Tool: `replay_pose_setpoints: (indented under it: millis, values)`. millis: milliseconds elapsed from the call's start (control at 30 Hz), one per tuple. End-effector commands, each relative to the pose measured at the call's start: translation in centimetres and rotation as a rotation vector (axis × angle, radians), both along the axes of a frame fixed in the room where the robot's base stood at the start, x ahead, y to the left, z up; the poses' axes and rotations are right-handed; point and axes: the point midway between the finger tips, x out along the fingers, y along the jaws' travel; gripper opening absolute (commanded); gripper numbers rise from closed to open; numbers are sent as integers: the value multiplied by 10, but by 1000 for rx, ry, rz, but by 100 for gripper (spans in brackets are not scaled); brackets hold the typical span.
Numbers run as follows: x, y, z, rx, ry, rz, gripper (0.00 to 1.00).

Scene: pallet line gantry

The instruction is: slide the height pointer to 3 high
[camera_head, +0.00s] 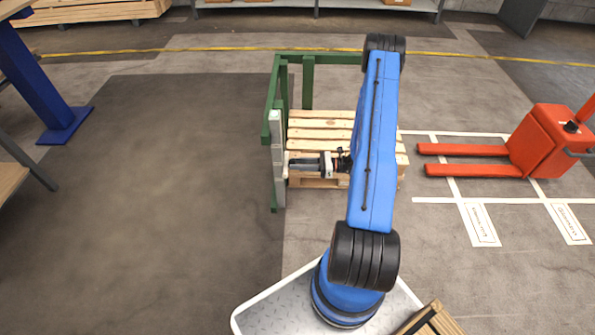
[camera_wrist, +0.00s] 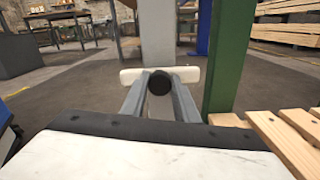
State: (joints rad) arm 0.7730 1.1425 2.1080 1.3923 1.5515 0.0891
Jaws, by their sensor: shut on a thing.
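The height pointer is a pale bar (camera_wrist: 132,76) with a round black knob (camera_wrist: 158,82), seen in the wrist view. My gripper (camera_wrist: 159,92) is shut on the knob, with one grey finger on each side of it. The pointer lies across the front of an upright pale grey scale board (camera_wrist: 160,35). In the head view the board (camera_head: 277,125) is fixed to the green frame (camera_head: 270,93), and my gripper (camera_head: 291,166) reaches it from the right at its lower part. No height marks on the board can be read.
A wooden pallet stack (camera_head: 320,122) sits inside the green frame, beneath and beside my arm. A green post (camera_wrist: 228,60) stands close to the right of my fingers. A red pallet truck (camera_head: 548,140) stands at the right. The floor left of the frame is clear.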

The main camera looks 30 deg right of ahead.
Motion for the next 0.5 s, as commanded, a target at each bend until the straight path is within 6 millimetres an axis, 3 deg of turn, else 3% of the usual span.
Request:
replay_pose_setpoints:
  millis: [133,467,500]
  values:
    - [0,-1,12,0,-1,-2,0]
    - [0,-1,13,0,0,-2,0]
    - [0,-1,13,0,0,-2,32]
